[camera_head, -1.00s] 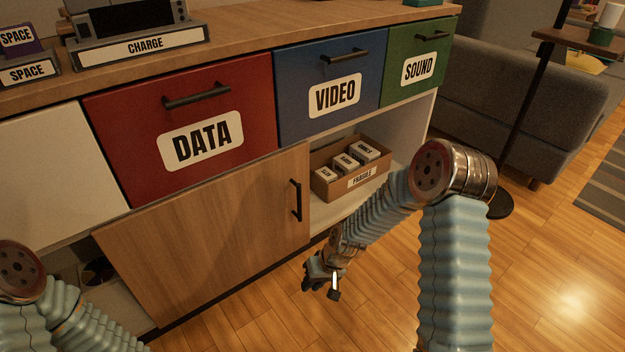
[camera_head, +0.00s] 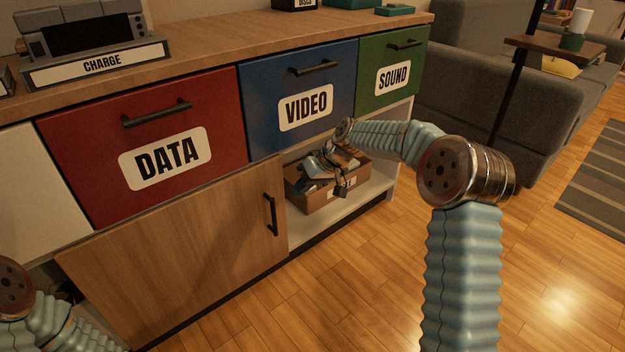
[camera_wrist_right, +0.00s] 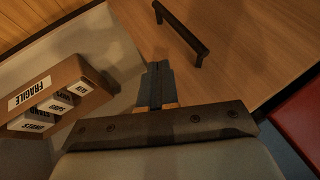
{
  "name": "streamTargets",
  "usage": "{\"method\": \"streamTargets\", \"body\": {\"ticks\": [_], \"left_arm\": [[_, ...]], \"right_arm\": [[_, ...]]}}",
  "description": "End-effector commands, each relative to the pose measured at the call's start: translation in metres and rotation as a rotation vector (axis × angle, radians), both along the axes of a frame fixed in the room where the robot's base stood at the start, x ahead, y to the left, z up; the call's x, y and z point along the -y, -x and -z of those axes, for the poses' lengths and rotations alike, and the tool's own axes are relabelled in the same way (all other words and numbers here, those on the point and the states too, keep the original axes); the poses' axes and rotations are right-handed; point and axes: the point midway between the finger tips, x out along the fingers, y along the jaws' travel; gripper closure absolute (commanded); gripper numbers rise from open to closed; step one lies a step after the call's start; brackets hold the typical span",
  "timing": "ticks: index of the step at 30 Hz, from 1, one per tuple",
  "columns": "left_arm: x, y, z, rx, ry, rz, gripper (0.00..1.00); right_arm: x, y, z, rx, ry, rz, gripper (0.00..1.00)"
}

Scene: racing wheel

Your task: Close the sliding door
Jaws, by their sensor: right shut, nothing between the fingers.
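The wooden sliding door (camera_head: 175,260) covers the lower middle of the cabinet, under the red and blue drawers. Its black vertical handle (camera_head: 270,215) is near the door's right edge. The handle also shows in the right wrist view (camera_wrist_right: 182,33), just above and right of the fingers. The compartment (camera_head: 370,205) right of the door is open. My right gripper (camera_head: 342,188) is in front of this opening, right of the handle and apart from it. In the right wrist view its fingers (camera_wrist_right: 157,85) are together and empty, near the door's edge. My left gripper is out of view.
A cardboard box (camera_head: 310,200) marked fragile, with small white boxes inside, sits in the open compartment behind my right gripper. Red (camera_head: 75,150), blue (camera_head: 255,110) and green (camera_head: 375,95) drawers are above. The floor in front is clear.

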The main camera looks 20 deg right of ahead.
Motion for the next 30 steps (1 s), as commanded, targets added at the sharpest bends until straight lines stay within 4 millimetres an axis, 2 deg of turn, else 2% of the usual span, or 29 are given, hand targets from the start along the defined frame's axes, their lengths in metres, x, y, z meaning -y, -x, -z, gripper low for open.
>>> {"method": "streamTargets", "body": {"ticks": [1, 4, 9, 25, 30], "left_arm": [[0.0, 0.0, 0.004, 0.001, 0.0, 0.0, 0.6], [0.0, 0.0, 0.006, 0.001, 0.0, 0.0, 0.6], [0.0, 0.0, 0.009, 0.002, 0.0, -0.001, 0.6], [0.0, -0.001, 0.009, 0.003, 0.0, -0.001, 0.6], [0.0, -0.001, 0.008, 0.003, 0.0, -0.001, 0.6]], "right_arm": [[-0.006, -0.003, 0.01, -0.002, 0.0, -0.003, 1.0], [-0.023, 0.0, 0.008, 0.001, 0.0, -0.003, 1.0], [-0.039, 0.003, 0.008, 0.0, 0.001, 0.0, 1.0], [-0.046, 0.004, 0.007, -0.001, 0.0, 0.0, 1.0], [-0.063, 0.007, 0.006, -0.001, 0.0, -0.003, 1.0]]}}
